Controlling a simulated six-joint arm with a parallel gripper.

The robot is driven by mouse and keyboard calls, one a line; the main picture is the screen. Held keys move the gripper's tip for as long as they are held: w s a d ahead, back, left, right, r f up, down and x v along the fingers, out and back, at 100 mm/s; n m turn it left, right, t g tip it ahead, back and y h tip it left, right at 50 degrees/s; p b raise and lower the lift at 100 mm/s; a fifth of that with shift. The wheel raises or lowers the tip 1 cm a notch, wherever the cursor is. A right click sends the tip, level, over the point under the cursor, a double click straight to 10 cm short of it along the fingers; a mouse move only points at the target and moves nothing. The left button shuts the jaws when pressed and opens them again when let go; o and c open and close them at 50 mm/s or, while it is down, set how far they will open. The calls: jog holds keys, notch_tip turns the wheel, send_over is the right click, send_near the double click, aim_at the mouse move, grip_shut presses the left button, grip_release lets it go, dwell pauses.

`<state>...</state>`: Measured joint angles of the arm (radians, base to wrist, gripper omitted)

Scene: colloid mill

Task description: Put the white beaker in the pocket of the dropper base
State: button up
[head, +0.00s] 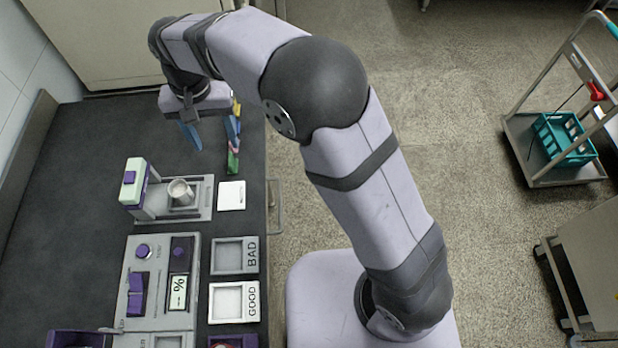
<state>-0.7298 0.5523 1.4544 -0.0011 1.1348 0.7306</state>
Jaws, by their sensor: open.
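The white beaker (181,191) stands at the dropper, over its grey base (204,208), near the white and purple dropper head (134,182). It looks slightly tilted. I cannot tell whether its bottom is seated in the pocket, as the beaker hides that spot. My gripper (190,122) is open, above the far part of the bench, behind the dropper and apart from the beaker. Its fingers are small and partly hidden by its own body.
The dark bench (60,200) is clear at left. Coloured strips (234,140) lie behind a white square (231,196). A BAD tray (234,272) and a GOOD tray (234,318) lie in front, beside a grey panel with a % display (178,292). A cart holds a teal basket (564,139).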

jog(key=s+d, duration=0.3)
jog(key=d, duration=1.8)
jog(key=s+d+f, duration=0.4)
jog(key=s+d, duration=0.6)
jog(key=shift+s+d+f, duration=0.2)
jog(key=shift+s+d, duration=0.05)
jog(key=shift+d, duration=0.15)
